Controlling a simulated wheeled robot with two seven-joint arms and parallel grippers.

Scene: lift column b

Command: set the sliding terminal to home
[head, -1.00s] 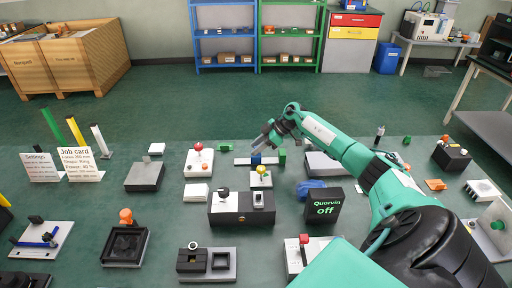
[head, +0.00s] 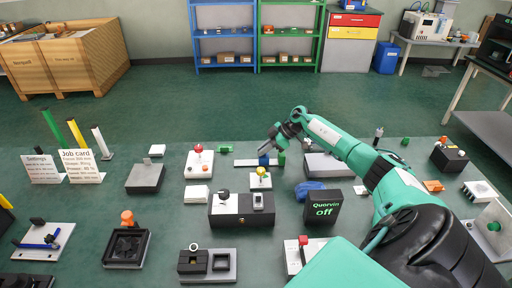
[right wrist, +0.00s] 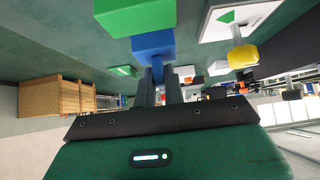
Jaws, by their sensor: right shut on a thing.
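The sliding terminal seems to be a small blue block (head: 264,160) on a thin white rail (head: 244,162) at the back of the table. A green block (head: 282,159) stands at the rail's right end, close to the blue block. A flat green piece (head: 225,149) lies behind the rail's left part. My right gripper (head: 267,150) reaches down from the right and is shut on the blue block. In the right wrist view its fingers (right wrist: 158,85) meet the blue block (right wrist: 153,44), with the green block (right wrist: 140,16) beside it. My left gripper is not in view.
A yellow-knobbed device (head: 260,178) stands just in front of the rail, and a red-knobbed one (head: 198,160) to its left. A black "Quorvin off" sign (head: 322,210) stands front right. A job card (head: 80,165) stands at the left.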

